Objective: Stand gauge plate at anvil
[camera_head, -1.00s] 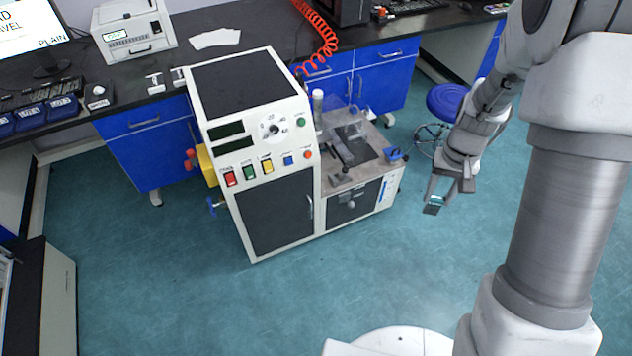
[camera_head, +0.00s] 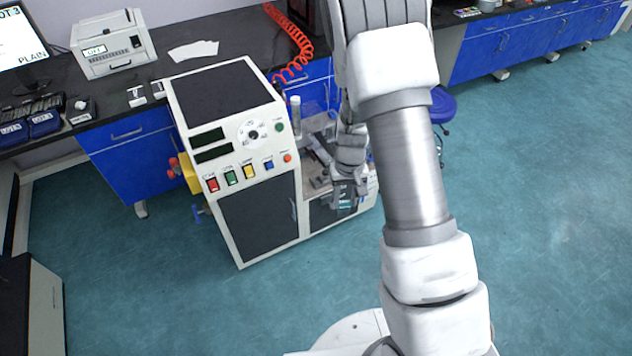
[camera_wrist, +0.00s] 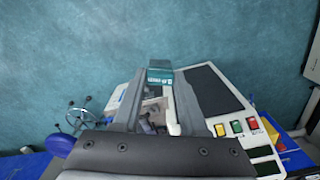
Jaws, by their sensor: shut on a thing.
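My gripper (camera_head: 346,196) is in front of the rheometer's low side deck in the head view. In the wrist view the gripper fingers (camera_wrist: 158,84) are shut on a small teal gauge plate (camera_wrist: 160,76) with pale lettering, held at the fingertips. The plate also shows as a small teal patch in the head view (camera_head: 345,204). The rheometer (camera_head: 237,150) is a white cabinet with dark panels and coloured buttons. Its deck (camera_wrist: 154,106) shows in part between my fingers in the wrist view. The anvil cannot be made out clearly, as my arm covers much of the deck.
A clear upright cylinder (camera_head: 296,115) stands at the deck's back left. A blue stool (camera_head: 441,104) is behind my arm. A black bench (camera_head: 215,52) with a white printer-like device (camera_head: 112,43) and a red coiled hose (camera_head: 291,45) runs behind. The teal floor in front is clear.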

